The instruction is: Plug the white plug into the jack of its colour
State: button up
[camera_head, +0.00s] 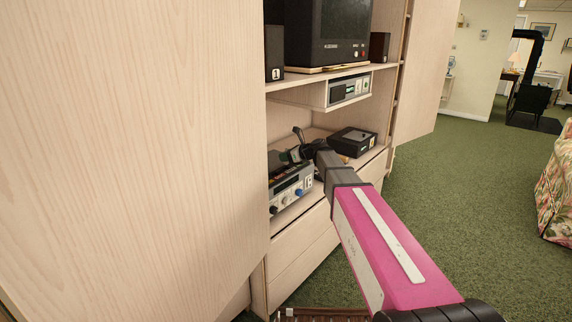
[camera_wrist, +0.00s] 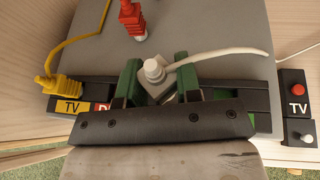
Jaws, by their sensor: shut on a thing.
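My gripper (camera_wrist: 158,82) has its green fingers shut on the white plug (camera_wrist: 153,70). A white cable (camera_wrist: 225,53) runs from the plug to the right. The plug is over a grey surface (camera_wrist: 215,25); whether it touches is unclear.
A yellow plug (camera_wrist: 61,88) is at the strip's left end by a TV label. A red plug (camera_wrist: 132,20) is farther back. A silver device with knobs (camera_head: 290,189) and a black box (camera_head: 353,141) share the shelf, under an upper unit (camera_head: 349,89).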

aim_at(286, 163)
jog(key=shift+f, duration=1.75)
jog(key=shift+f, duration=0.4)
